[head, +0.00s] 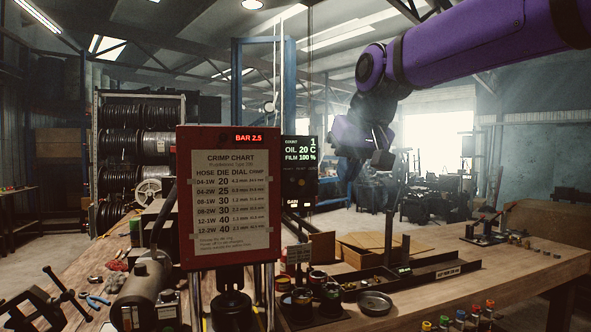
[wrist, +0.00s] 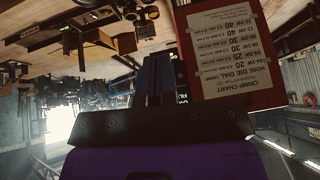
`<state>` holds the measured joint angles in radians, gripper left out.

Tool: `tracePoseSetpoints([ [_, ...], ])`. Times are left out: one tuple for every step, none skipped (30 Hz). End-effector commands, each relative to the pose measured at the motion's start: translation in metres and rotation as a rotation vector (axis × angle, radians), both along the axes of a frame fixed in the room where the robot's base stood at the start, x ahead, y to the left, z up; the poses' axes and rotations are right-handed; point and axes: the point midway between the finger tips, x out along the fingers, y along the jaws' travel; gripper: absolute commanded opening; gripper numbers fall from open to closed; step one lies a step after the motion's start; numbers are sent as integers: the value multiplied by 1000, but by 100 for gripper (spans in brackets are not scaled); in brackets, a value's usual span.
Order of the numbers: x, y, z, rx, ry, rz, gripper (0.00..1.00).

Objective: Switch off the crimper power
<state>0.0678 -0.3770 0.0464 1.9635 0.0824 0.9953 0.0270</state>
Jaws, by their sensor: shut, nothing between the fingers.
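The crimper has a red panel (head: 184,222) with a taped crimp chart (head: 232,200) and a red "BAR 2.5" readout (head: 249,138). A black display box (head: 299,165) beside it is lit and reads count 1, oil 20 C and film 100 %. I cannot make out a power switch in either view. My gripper (head: 382,160) is shut and empty, raised in the air to the right of the display box and apart from it. In the wrist view, which is upside down, the crimp chart (wrist: 224,45) shows at the upper right.
A wooden workbench (head: 520,268) spreads to the right, with a dark rail (head: 432,272), open cardboard boxes (head: 375,245) and a round dark dish (head: 374,303). Several coloured-top pieces (head: 460,316) stand at the front. A grey cylinder (head: 146,285) and a vise (head: 48,305) are at left.

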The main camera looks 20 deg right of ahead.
Motion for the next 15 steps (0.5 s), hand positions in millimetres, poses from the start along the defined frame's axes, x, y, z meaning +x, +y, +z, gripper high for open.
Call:
tracePoseSetpoints([
  [19,0,12,8,-8,-4,0],
  [28,0,18,12,-12,-5,0],
  [41,0,27,19,-18,-7,0],
  [50,0,33,24,-24,-8,0],
  [59,-1,39,29,-29,-9,0],
  [72,-1,47,37,-37,-12,0],
  [82,-2,52,42,-42,-13,0],
  [91,-2,58,47,-47,-14,0],
  [103,-3,65,53,-54,-16,0],
  [112,-3,69,59,-58,-17,0],
  [120,-4,74,64,-63,-17,0],
  [130,-4,79,71,-69,-19,0],
  [138,-5,83,76,-73,-20,0],
  [144,-6,86,80,-78,-20,0],
  [153,-7,90,85,-83,-21,0],
])
